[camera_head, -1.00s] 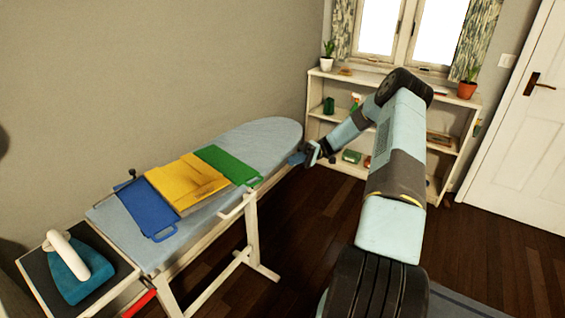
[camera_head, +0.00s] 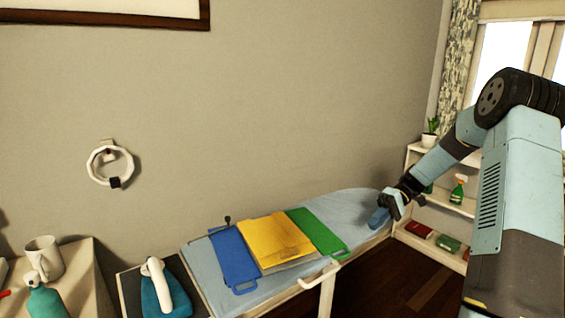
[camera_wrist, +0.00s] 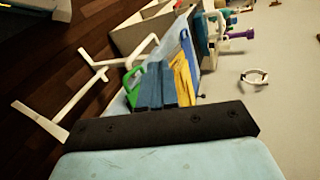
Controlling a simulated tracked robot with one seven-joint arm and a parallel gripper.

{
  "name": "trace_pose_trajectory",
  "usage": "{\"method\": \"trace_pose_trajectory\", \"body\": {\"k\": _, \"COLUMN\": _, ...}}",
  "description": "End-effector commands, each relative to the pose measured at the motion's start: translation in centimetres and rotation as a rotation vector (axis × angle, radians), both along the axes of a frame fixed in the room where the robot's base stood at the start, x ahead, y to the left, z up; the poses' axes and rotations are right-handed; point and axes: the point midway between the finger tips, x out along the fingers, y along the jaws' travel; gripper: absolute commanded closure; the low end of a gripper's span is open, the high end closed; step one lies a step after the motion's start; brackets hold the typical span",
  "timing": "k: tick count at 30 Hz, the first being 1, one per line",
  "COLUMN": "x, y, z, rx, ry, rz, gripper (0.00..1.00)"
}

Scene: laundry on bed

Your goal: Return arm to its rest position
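My gripper (camera_head: 386,212) hangs at the far right end of the light blue ironing board (camera_head: 352,196), with my arm bent and reaching in from the right. In the wrist view its blue fingers (camera_wrist: 155,72) lie side by side and look shut, with nothing seen between them. A folding board with a blue panel (camera_head: 234,258) and a green panel (camera_head: 318,232) lies on the ironing board. A folded yellow cloth (camera_head: 274,242) lies on its middle. I cannot tell whether the fingers touch the ironing board.
A teal iron (camera_head: 166,292) stands on the board's left end. A table at left holds a mug (camera_head: 43,258) and a teal bottle (camera_head: 46,301). White shelves (camera_head: 450,204) with a green spray bottle (camera_head: 457,190) stand behind my gripper. A white ring (camera_head: 108,164) hangs on the wall.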

Motion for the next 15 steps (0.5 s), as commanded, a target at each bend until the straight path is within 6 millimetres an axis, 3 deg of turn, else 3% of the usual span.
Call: {"method": "trace_pose_trajectory", "body": {"k": 15, "x": -6.3, "y": 3.4, "z": 7.8, "rx": -0.446, "ry": -0.125, "rz": -0.028, "gripper": 1.0}}
